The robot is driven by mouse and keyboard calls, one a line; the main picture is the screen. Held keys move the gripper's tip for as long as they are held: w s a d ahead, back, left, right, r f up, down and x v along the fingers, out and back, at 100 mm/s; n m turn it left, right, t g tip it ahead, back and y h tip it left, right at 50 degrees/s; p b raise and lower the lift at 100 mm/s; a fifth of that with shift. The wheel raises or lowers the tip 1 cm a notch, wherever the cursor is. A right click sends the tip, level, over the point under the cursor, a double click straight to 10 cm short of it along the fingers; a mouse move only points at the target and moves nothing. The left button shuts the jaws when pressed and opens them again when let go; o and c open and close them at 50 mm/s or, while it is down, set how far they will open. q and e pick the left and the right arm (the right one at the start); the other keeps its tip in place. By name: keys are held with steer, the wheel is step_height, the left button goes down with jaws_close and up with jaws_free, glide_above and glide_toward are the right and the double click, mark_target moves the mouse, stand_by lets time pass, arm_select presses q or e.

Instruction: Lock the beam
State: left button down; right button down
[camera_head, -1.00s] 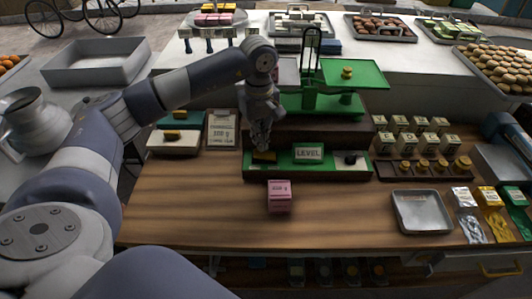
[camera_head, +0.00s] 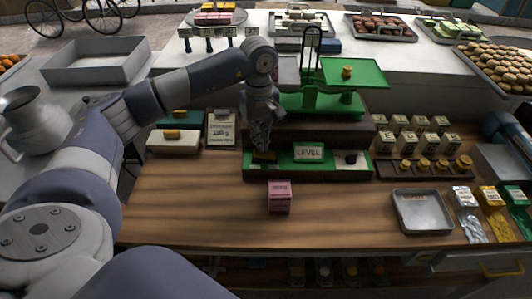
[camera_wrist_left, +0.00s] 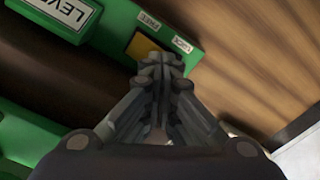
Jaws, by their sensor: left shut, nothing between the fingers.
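The green balance scale (camera_head: 306,102) stands on a dark wooden base, with a green front panel (camera_head: 335,171) below it. The panel bears a LEVEL sign (camera_head: 308,153) and a dark knob (camera_head: 351,158). At its left end is a yellow lock slider; in the left wrist view the slider (camera_wrist_left: 138,44) lies beside the FREE label (camera_wrist_left: 148,20), and the LOCK label (camera_wrist_left: 182,45) is near the fingertips. My left gripper (camera_head: 260,147) is shut and empty, pointing down at the slider's end of the panel. Whether the fingertips touch the slider is unclear. My right gripper is not in view.
A pink block (camera_head: 279,196) stands on the wooden table in front of the panel. Weight blocks and brass weights (camera_head: 423,167) stand to the right, near a metal tray (camera_head: 421,211). A white box (camera_head: 173,142) and a card (camera_head: 221,128) lie to the left.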

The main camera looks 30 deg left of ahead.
arm_select(q)
steer(key=shift+f+b, duration=0.8)
steer(key=shift+f, duration=0.25)
steer(key=shift+s+f+b, duration=0.1)
steer(key=shift+f+b, duration=0.3)
steer(key=shift+f, duration=0.1)
stand_by(0.4)
steer(key=shift+r, duration=0.15)
steer(key=shift+r+p, duration=0.5)
steer(key=shift+r, duration=0.1)
steer(key=shift+r+p, duration=1.6)
steer(key=shift+r, duration=1.25)
steer(key=shift+f, duration=0.1)
